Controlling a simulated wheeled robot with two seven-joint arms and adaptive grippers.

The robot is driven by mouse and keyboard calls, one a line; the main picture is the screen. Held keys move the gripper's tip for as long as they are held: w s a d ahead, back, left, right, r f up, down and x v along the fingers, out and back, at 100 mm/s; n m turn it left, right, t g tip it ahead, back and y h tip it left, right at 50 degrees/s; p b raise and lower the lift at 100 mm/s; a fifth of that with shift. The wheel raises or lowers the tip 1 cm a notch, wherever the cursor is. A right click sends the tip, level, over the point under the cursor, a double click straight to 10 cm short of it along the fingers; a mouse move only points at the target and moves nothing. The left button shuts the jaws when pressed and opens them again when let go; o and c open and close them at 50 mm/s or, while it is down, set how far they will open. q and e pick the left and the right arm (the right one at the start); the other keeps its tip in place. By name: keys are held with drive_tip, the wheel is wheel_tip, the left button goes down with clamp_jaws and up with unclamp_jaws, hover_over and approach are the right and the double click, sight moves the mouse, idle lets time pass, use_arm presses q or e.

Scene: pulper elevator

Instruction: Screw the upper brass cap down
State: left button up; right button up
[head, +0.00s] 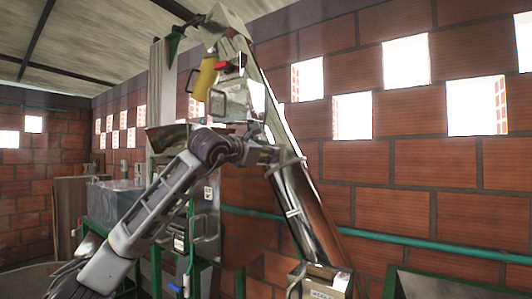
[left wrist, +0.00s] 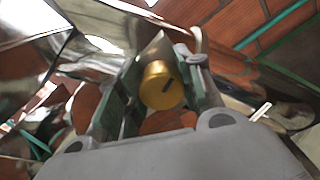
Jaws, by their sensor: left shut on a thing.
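In the head view my left arm reaches up from the lower left, and my left gripper (head: 272,155) is at the steel elevator tube (head: 292,200). The cap cannot be made out there, hidden by the gripper. I cannot tell how far down the cap sits. My right gripper is not in view.
The inclined steel elevator rises behind my arm, with a yellow cylinder (head: 206,78) near its top. A steel box (head: 320,281) stands at the tube's foot. A green pipe (head: 420,244) runs along the brick wall. Steel machinery on green legs stands behind my arm.

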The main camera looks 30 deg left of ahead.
use_arm(q)
drive_tip(key=m, duration=0.6)
drive_tip(key=shift+m, duration=0.3)
drive_tip(key=m+p, duration=0.1)
drive_tip(key=m, duration=0.3)
drive_tip(key=shift+d+f, duration=0.1)
drive_tip(key=shift+f, duration=0.05)
drive_tip(key=m, duration=0.3)
drive_tip(key=m+p, duration=0.1)
drive_tip(key=m, duration=0.3)
drive_tip(key=shift+f+y, duration=0.1)
drive_tip(key=shift+y, duration=0.2)
drive_tip(key=m+p, duration=0.1)
drive_tip(key=m, duration=0.3)
drive_tip(key=shift+f+m+t, duration=0.1)
drive_tip(key=shift+m+t, duration=0.2)
drive_tip(key=m+p, duration=0.1)
drive_tip(key=m, duration=0.3)
drive_tip(key=shift+m, duration=0.3)
drive_tip(key=shift+f+m, duration=0.1)
drive_tip(key=shift+m, duration=0.6)
